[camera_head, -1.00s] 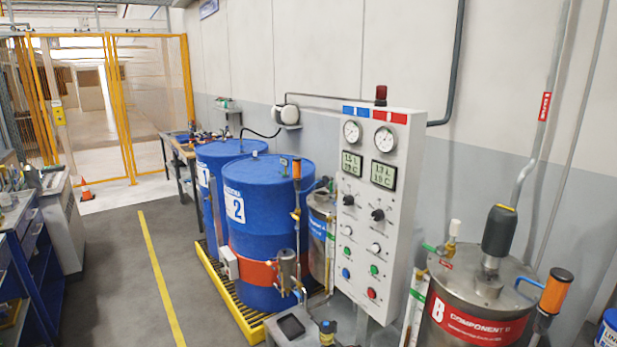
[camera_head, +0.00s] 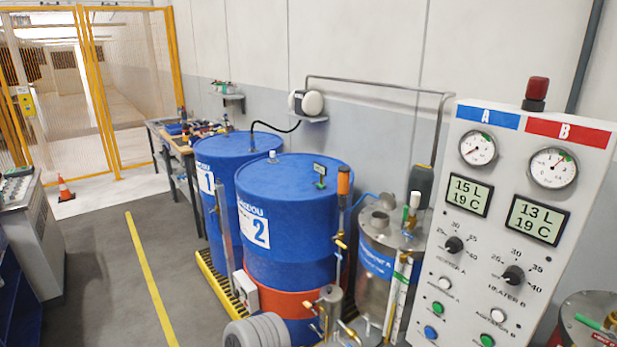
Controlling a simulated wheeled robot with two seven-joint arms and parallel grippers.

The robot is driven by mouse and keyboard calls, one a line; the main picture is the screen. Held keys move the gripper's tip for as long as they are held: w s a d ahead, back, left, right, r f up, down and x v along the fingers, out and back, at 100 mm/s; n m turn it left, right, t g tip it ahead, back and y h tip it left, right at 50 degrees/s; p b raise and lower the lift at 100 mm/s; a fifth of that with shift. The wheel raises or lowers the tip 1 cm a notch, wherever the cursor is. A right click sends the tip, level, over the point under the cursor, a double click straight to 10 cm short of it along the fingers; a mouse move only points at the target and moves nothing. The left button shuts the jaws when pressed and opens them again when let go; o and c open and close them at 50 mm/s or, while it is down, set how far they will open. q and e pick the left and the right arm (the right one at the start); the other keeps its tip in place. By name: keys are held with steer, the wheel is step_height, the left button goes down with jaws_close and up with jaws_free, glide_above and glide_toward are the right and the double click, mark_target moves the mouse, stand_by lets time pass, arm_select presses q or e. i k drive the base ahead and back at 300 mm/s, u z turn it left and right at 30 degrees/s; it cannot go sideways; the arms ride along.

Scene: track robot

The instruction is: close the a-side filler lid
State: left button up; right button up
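The A-side tank (camera_head: 375,262) is a steel drum with a blue label, standing between blue drum 2 and the control panel. On its top is a short, wide filler neck (camera_head: 378,222). A round grey piece (camera_head: 386,201) stands up just behind the neck. It looks like the filler lid tilted open, but it is too small to be sure. The panel hides the tank's right side. Neither of my grippers is in view. A grey ribbed rounded part (camera_head: 257,331) shows at the bottom edge; I cannot tell what it is.
The control panel (camera_head: 487,200) stands close on the tank's right. Blue drum 2 (camera_head: 290,225) and blue drum 1 (camera_head: 220,165) stand to the left on a yellow-edged pallet (camera_head: 214,283). A sight tube, valves and a small pot crowd the tank's front. The left floor (camera_head: 105,275) is clear.

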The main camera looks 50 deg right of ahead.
mark_target(388, 201)
steer(key=z, duration=0.4)
steer(key=i, duration=1.45)
steer(key=z, duration=1.1)
